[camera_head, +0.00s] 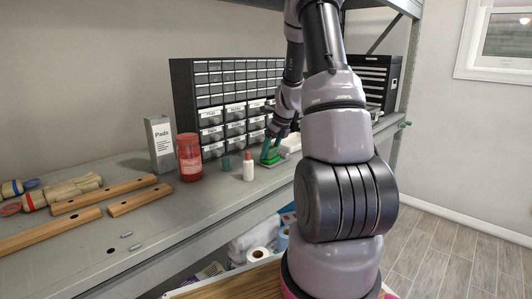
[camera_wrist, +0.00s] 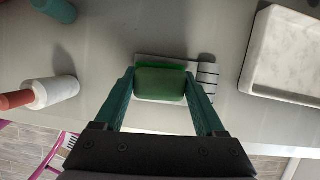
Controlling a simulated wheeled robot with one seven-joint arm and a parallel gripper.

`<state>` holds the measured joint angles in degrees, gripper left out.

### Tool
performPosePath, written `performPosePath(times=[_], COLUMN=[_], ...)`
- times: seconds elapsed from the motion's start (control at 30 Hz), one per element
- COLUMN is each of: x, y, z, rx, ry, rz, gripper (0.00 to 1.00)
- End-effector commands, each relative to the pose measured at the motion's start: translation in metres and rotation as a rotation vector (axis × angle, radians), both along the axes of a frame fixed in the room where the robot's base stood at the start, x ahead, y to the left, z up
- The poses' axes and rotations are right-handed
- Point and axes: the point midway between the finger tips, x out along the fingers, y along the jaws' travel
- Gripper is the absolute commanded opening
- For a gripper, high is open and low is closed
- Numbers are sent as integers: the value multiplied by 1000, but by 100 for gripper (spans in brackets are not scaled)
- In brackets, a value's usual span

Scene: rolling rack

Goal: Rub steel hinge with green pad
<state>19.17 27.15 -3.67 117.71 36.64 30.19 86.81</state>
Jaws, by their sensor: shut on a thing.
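The green pad (camera_wrist: 160,84) is held between the two green fingers of my gripper (camera_wrist: 160,92) in the wrist view. In the head view my gripper (camera_head: 270,150) is low over the shelf, with the green pad (camera_head: 271,155) at its fingertips. The steel hinge (camera_wrist: 207,76) lies flat on the shelf under the pad; its knuckles and part of its leaves show, and the pad hides the rest. The pad overlaps the hinge in the wrist view; I cannot tell for sure whether they touch.
A white bottle with a red cap (camera_wrist: 52,92) lies left in the wrist view and stands upright in the head view (camera_head: 248,167). A pale tray (camera_wrist: 285,55) is at right. A red jar (camera_head: 189,158), a Pads box (camera_head: 159,145) and drawer cabinet (camera_head: 215,85) stand nearby. The shelf's front edge is close.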

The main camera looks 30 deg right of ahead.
Motion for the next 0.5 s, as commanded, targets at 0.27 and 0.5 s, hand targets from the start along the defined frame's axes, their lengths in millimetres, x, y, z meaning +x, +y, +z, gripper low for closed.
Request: performPosePath(times=[0.27,0.5], x=[4,12], y=[-10,-30], z=[0,-2], rx=[0,-1], ry=[0,0], rz=[0,0], gripper=[28,28])
